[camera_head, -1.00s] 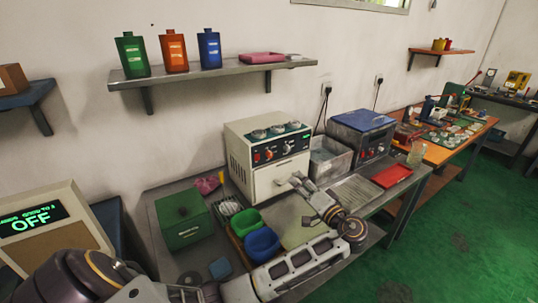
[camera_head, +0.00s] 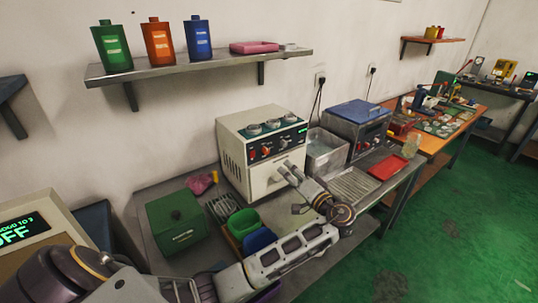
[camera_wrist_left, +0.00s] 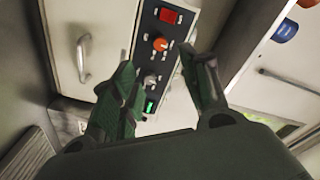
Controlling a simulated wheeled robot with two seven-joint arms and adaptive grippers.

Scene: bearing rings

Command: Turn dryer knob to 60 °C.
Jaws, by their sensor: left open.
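The dryer (camera_head: 247,178) is a cream box on the bench with a dark control panel across its front. In the left wrist view the panel shows a red switch, an orange knob (camera_wrist_left: 159,44), a grey knob (camera_wrist_left: 150,81) and a small green display. The knob markings are too small to read, so I cannot tell the setting. My left gripper (camera_head: 284,166) is in front of the dryer, just below the panel in the head view. Its green-padded fingers (camera_wrist_left: 160,62) are open and empty, spread on either side of the knobs in the picture. My right gripper is not in view.
A green box (camera_head: 177,222) and blue and green bins stand left of my arm. A metal basin (camera_head: 326,152) and a blue-lidded machine (camera_head: 357,130) stand right of the dryer. A red tray (camera_head: 388,167) lies farther right. A shelf (camera_head: 200,64) hangs above.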

